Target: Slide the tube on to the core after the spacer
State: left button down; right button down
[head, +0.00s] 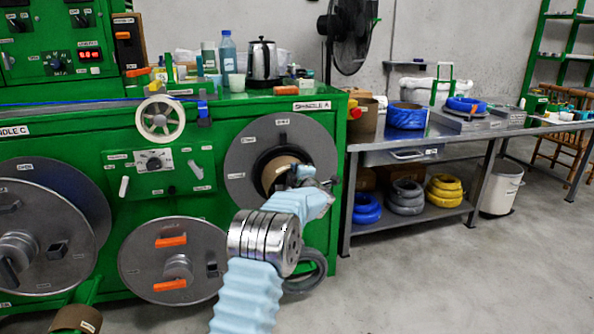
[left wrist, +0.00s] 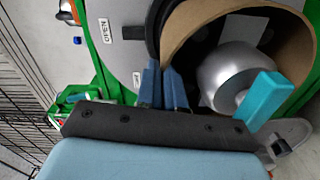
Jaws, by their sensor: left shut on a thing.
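A brown cardboard tube (head: 283,172) is at spindle A; its open end shows in the left wrist view (left wrist: 185,45). The silver core (left wrist: 232,75) is inside the tube's opening, with a teal lever (left wrist: 262,98) at its end. A black ring, apparently the spacer (head: 260,164), is behind the tube against the grey flange (head: 240,172); it also shows in the left wrist view (left wrist: 156,28). My left gripper (head: 304,174) is at the tube's near rim, and its fingers (left wrist: 164,78) are closed on the tube wall. How far the tube sits along the core is hidden. My right gripper is out of view.
The green machine (head: 215,120) carries a white handwheel (head: 160,119) and other spindle discs (head: 172,250) at left. A metal table (head: 460,130) with cable coils stands at right. The floor (head: 430,280) in front of it is clear.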

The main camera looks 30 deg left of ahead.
pick_arm(q)
jog(key=shift+w+d+r+p, duration=0.2)
jog(key=shift+w+d+p, duration=0.05)
jog(key=shift+w+p, duration=0.15)
dwell(0.6)
jog(key=shift+p+x, duration=0.8)
jog(key=shift+x, duration=0.1)
dwell(0.9)
jog(key=shift+a+r, duration=0.15)
jog(key=shift+a, duration=0.05)
jog(key=shift+f+b, duration=0.3)
jog(key=shift+f, duration=0.35)
dwell(0.8)
jog(key=c, duration=1.4)
grip_release()
jog(key=shift+w+a+f, duration=0.1)
jog(key=shift+a+f, duration=0.05)
jog(key=shift+o, duration=1.1)
jog(key=o, duration=0.5)
jog(key=shift+f, duration=0.1)
